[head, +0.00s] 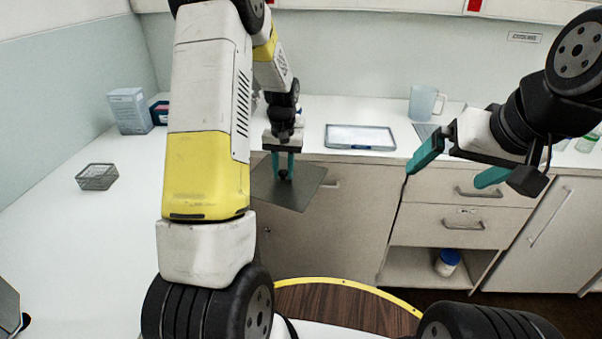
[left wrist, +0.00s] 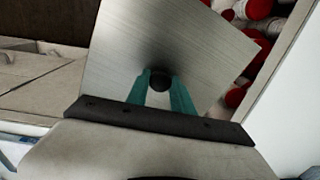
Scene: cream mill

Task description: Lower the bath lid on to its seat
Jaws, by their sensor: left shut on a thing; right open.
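The bath lid (head: 300,194) is a thin grey square metal plate with a dark round knob (head: 284,174) in its middle. My left gripper (head: 283,168) is shut on the knob and holds the lid in front of the counter's cabinet face. The left wrist view shows the lid (left wrist: 190,45) close up, with the teal fingers on both sides of the knob (left wrist: 160,80). I cannot make out the bath or its seat in either view. My right gripper (head: 458,166) is open and empty in front of the drawers at right.
A shallow blue-rimmed tray (head: 360,131) and a clear jug (head: 425,103) stand on the back counter. A wire basket (head: 97,177) and a box (head: 129,111) are on the left counter. Several red-and-white items (left wrist: 259,10) lie beyond the lid.

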